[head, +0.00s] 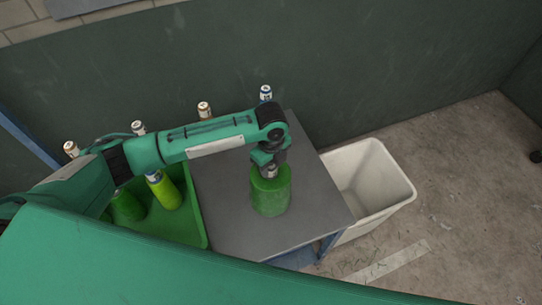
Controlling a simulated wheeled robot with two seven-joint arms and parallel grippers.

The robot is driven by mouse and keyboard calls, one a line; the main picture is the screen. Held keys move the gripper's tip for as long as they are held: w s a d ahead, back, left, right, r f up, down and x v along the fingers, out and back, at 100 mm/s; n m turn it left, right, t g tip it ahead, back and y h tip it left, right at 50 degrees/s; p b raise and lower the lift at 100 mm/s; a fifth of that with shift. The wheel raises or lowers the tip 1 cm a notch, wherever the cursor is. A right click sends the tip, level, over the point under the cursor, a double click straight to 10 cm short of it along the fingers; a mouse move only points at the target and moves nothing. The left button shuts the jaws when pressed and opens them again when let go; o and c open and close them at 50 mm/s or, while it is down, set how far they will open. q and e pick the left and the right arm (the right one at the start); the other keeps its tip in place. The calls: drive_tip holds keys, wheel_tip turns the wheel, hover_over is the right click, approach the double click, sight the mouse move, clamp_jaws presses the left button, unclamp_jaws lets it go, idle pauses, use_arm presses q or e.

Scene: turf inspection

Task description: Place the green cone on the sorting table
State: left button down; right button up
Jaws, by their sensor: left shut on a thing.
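The green cone (270,195) is upright over the middle of the grey sorting table (233,225), with a rounded, translucent-looking green body. My left gripper (270,171) points down from above and is shut on the top of the cone. I cannot tell whether the cone's base touches the table top or is slightly above it. My right gripper is not in view.
A green tray (203,232) at the table's left holds a lime-green item (168,192) and a darker green one (126,206), partly behind my arm. Several small labelled tops, one at the back (265,93), stand along the rear. A white bin (372,180) stands right of the table.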

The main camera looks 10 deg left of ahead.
use_arm(q)
drive_tip(key=shift+f, duration=0.1)
drive_tip(key=c, duration=0.9)
unclamp_jaws()
drive_tip(key=shift+f, duration=0.1)
drive_tip(key=shift+r+b, duration=0.3)
drive_tip(key=shift+r, duration=0.2)
wheel_tip(320, 180, up, 11)
drive_tip(key=b, duration=0.3)
drive_tip(key=shift+r, duration=0.1)
